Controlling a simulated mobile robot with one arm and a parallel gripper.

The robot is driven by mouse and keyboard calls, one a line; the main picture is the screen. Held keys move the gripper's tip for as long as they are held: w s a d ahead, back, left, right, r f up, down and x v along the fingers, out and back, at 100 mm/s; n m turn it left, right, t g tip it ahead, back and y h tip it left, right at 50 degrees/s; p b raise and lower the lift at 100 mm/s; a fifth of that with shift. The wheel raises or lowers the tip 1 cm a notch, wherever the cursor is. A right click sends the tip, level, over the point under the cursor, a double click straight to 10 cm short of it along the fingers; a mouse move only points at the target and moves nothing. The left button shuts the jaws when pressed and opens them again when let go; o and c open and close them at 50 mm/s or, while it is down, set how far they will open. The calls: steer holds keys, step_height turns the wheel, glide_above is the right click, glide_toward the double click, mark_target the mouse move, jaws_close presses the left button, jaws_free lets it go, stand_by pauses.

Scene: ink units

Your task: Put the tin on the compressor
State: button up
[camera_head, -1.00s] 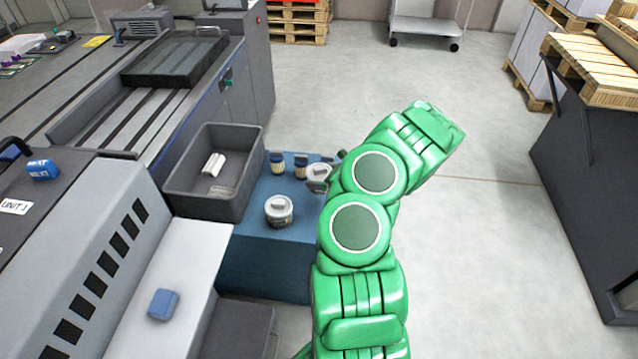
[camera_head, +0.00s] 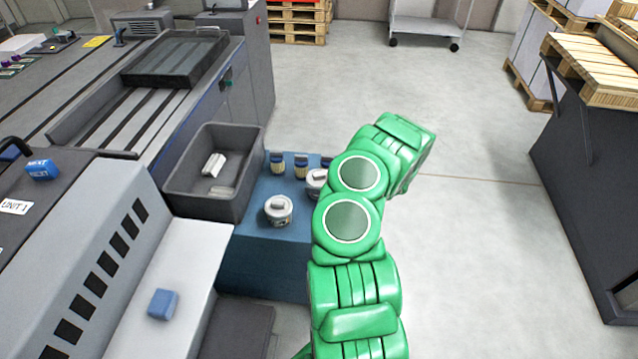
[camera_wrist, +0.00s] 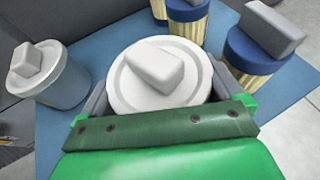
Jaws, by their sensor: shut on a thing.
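A white round tin with a pale block on its lid (camera_wrist: 150,72) sits between the jaws of my gripper (camera_wrist: 162,88) in the wrist view. My gripper is shut on it, with a grey finger on each side. In the head view this tin (camera_head: 315,180) shows at the right of a blue-topped stand (camera_head: 250,250), partly hidden by my green arm. I cannot tell whether it is clear of the surface. A second similar tin (camera_head: 278,210) stands to the left, also seen in the wrist view (camera_wrist: 48,75). I cannot tell which thing is the compressor.
Several blue-and-tan jars with grey tops (camera_head: 300,166) stand behind the tins. A dark grey bin (camera_head: 208,195) with white pieces inside stands to the left. A blue block (camera_head: 162,304) lies on a pale ledge (camera_head: 180,265).

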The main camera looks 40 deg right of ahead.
steer(key=shift+f, duration=0.3)
steer(key=shift+f, duration=0.15)
steer(key=o, duration=1.1)
steer(key=shift+c, duration=0.2)
